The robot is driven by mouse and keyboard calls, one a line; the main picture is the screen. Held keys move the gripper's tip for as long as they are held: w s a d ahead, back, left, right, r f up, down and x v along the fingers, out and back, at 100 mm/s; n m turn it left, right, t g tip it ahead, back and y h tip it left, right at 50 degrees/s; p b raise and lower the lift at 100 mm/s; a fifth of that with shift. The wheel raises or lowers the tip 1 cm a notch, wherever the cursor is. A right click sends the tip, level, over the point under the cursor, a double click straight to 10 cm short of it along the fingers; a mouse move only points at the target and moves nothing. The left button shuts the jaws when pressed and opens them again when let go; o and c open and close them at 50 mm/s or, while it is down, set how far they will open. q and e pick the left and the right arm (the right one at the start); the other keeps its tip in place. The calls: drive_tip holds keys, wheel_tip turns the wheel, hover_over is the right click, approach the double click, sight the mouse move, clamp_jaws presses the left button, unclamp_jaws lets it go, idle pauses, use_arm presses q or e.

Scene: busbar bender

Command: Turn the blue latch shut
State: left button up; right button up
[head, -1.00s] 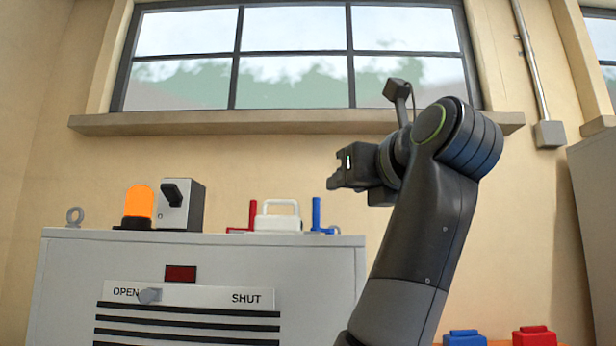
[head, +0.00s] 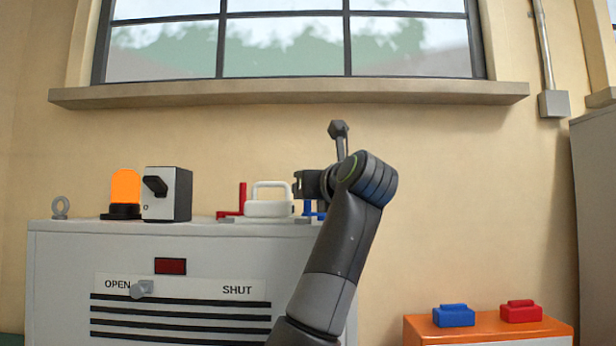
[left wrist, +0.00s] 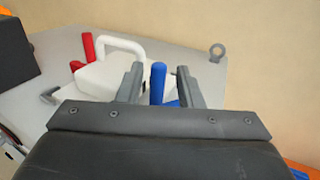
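The blue latch (head: 308,207) stands on top of the grey cabinet, at the right end of a white block with a handle (head: 268,207). My left arm hides most of it in the head view. In the left wrist view its upright blue post (left wrist: 157,84) shows between the two fingers of my left gripper (left wrist: 158,78), with a gap on each side. The gripper is open. In the head view the left gripper (head: 300,185) is over the latch end of the block. A red latch (head: 242,199) stands at the block's left end. My right gripper is not in view.
The grey cabinet (head: 60,270) also bears an orange lamp (head: 125,188), a switch box (head: 180,193) and an eye bolt (head: 60,207). An OPEN/SHUT slider (head: 142,288) is at the OPEN end. An orange stand (head: 480,330) at right holds blue and red blocks.

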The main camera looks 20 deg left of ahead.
use_arm(q)
drive_tip(key=shift+w+a+r, duration=0.1)
drive_tip(key=shift+w+a, duration=0.2)
drive_tip(key=shift+w, duration=0.05)
drive_tip(key=shift+w+a, duration=0.1)
drive_tip(key=shift+a, duration=0.1)
drive_tip(key=shift+d, duration=0.1)
drive_tip(key=shift+c, duration=0.5)
clamp_jaws()
drive_tip(key=shift+w+a+m+t+h, duration=0.1)
drive_tip(key=shift+a+m+t+h, duration=0.35)
drive_tip(key=shift+m+t+h, duration=0.45)
drive_tip(key=h, duration=0.1)
drive_tip(key=m+t+h, duration=0.1)
drive_tip(key=shift+w+a+m+h, duration=0.2)
drive_tip(key=shift+a+m+h, duration=0.1)
drive_tip(key=shift+h, duration=0.1)
drive_tip(key=shift+w+m+t+h, duration=0.15)
drive_tip(key=shift+m+t+h, duration=0.15)
drive_tip(key=shift+m+h, duration=0.3)
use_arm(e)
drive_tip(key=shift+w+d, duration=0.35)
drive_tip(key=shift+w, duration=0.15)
